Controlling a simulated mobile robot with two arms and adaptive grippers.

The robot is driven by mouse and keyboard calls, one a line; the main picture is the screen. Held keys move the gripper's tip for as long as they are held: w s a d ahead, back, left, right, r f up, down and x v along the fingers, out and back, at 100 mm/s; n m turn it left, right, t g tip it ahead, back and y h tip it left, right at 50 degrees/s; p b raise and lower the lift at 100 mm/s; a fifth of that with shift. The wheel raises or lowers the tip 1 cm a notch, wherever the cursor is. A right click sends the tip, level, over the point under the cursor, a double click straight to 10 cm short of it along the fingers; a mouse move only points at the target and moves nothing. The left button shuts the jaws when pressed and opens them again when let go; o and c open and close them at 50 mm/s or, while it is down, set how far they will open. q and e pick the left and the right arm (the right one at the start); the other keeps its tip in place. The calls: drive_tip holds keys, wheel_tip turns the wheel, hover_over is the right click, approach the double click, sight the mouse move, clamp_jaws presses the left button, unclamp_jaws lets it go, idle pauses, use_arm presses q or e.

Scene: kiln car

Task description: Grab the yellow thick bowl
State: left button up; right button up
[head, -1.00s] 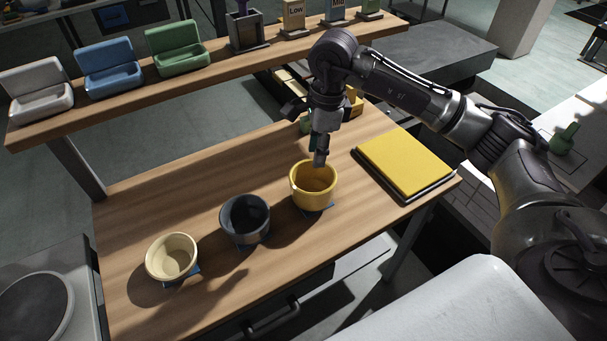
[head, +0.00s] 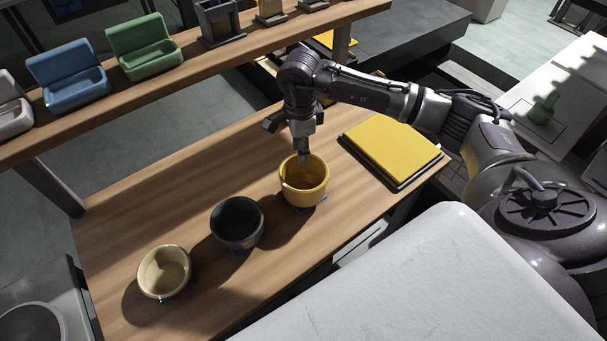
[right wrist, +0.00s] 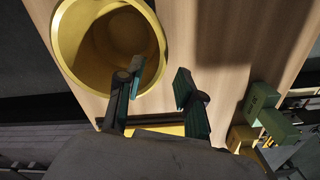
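The yellow thick bowl (head: 304,193) stands upright on the wooden table, at the right end of a row of three bowls. My right gripper (head: 303,152) points down at the bowl's far rim. In the right wrist view the right gripper (right wrist: 160,73) is open. One finger lies over the mouth of the yellow bowl (right wrist: 72,50) and the other is outside its rim. The rim lies between them, with no clear contact. My left gripper is not in view.
A dark bowl (head: 237,238) and a cream bowl (head: 164,286) stand to the left. A yellow pad on a dark tray (head: 399,183) lies to the right. A raised shelf (head: 190,75) with blue and green holders runs behind.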

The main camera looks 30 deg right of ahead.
sight(299, 171)
drive_tip(key=f, duration=0.2)
drive_tip(key=f+p, duration=0.1)
drive_tip(key=shift+s+a+f, duration=0.1)
drive_tip(key=shift+a+f, duration=0.25)
drive_tip(key=shift+a, duration=0.05)
drive_tip(key=shift+f, duration=0.5)
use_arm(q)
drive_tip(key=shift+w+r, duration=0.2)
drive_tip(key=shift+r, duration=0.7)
use_arm(e)
clamp_jaws()
